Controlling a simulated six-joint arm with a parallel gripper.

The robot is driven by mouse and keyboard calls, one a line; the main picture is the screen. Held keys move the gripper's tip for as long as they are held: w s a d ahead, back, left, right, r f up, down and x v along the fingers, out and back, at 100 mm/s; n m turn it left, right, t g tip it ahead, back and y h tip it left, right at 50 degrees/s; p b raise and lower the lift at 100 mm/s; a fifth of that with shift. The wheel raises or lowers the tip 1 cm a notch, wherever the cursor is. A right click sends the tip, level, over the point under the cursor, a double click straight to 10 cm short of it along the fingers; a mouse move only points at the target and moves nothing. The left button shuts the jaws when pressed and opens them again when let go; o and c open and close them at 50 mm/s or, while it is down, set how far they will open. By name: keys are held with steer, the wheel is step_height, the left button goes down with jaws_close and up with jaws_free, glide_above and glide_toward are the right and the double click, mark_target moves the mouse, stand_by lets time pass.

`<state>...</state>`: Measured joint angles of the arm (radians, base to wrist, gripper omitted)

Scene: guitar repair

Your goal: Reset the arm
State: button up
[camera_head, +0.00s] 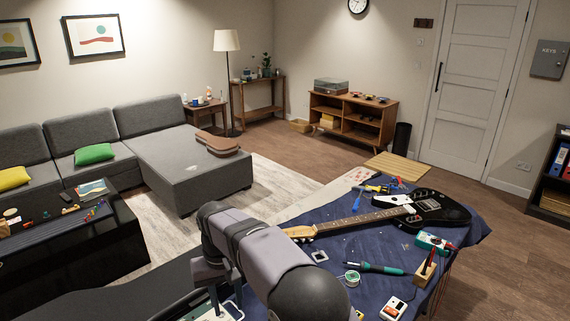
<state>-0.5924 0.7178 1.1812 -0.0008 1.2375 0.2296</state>
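My arm (258,250) rises in the lower middle of the head view, in front of the blue-covered workbench (340,230). My gripper (227,300) shows low, left of the thick arm link, pointing down. Its two dark fingers stand apart, and I see nothing held between them. The arm link hides part of the gripper and the bench behind it. A black electric guitar (435,211) lies on the bench to the right, its neck reaching left toward my arm.
On the bench are a soldering iron (375,268), a solder spool (352,278), a teal meter (432,243), a wooden tool block (425,272) and a small white-and-red box (394,308). A black coffee table (75,245) and grey sofa (190,165) stand left.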

steer(key=s+d+m, duration=0.1)
steer(key=s+d, duration=0.1)
steer(key=d, duration=1)
steer(key=s+d+f+m, duration=0.1)
steer(key=s+d+f, duration=0.1)
steer(key=s+d, duration=0.6)
steer(key=s+d+f+m, duration=0.2)
steer(key=s+d, duration=0.7)
steer(key=s, duration=0.2)
steer(key=shift+s+f, duration=0.15)
steer(key=shift+s, duration=0.05)
steer(key=shift+d, duration=0.1)
